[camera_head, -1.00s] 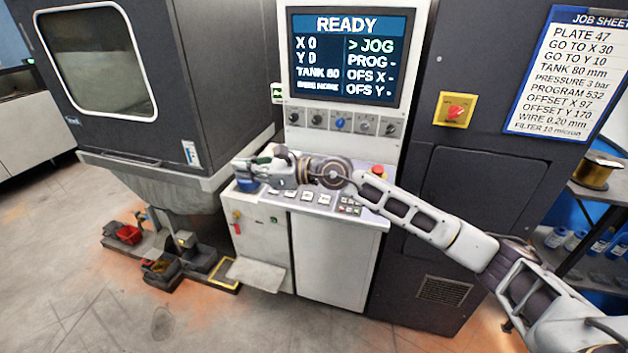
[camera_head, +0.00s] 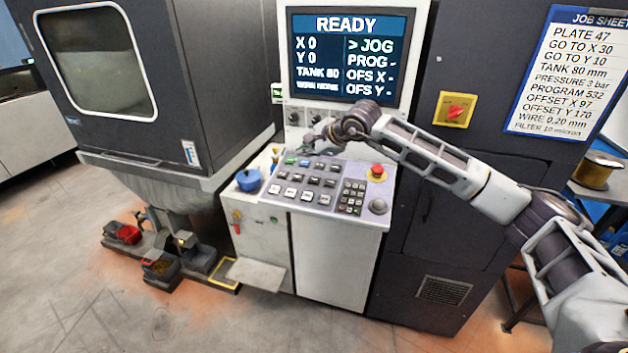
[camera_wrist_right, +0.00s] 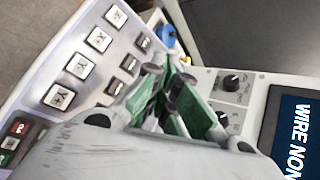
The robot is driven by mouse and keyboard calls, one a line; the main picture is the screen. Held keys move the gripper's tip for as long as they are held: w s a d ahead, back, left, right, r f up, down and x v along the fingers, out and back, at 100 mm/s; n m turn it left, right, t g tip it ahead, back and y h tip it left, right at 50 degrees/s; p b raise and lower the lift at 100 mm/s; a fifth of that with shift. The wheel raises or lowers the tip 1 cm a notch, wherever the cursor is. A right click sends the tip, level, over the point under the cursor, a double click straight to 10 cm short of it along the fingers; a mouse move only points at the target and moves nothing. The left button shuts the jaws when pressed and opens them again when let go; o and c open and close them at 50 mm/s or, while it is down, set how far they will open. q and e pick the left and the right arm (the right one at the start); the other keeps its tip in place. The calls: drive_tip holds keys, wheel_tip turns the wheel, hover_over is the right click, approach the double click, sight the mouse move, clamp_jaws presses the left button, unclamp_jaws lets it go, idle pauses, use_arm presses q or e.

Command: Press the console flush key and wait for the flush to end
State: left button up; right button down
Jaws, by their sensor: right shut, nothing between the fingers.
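The console key panel (camera_head: 268,193) slopes out below the screen, with rows of dark and white keys and a keypad. Key labels are too small to read in the head view, so I cannot tell which is the flush key. The screen (camera_head: 350,55) reads READY, TANK 80 and > JOG. My right gripper (camera_head: 300,150) is over the back edge of the panel, in front of the knob row. In the right wrist view its green-padded fingers (camera_wrist_right: 166,78) are shut and empty, with keys (camera_wrist_right: 82,67) beside them. My left gripper is not in view.
A red stop button (camera_head: 377,171) and a grey round knob (camera_head: 378,206) are at the panel's right. A blue-topped item (camera_head: 249,180) stands left of the panel. A job sheet (camera_head: 567,75) hangs at the right. The space in front of the console is clear.

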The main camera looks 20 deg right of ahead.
drive_tip(key=shift+w+d, duration=0.1)
drive_tip(key=shift+d, duration=0.25)
drive_tip(key=shift+f, duration=0.1)
hover_over(314, 180)
drive_tip(key=s+a, duration=0.2)
drive_tip(key=shift+w+d+f+b, duration=0.1)
drive_tip(key=shift+f+b, duration=0.15)
drive_tip(key=shift+f, duration=1.15)
drive_tip(key=shift+w+d+f+b, duration=0.1)
drive_tip(key=shift+f+b, duration=0.1)
drive_tip(key=shift+f, duration=1.2)
drive_tip(key=shift+w+d+f+b, duration=0.1)
drive_tip(key=shift+w+f+b, duration=0.1)
drive_tip(key=shift+f+b, duration=0.9)
drive_tip(key=shift+f, duration=0.25)
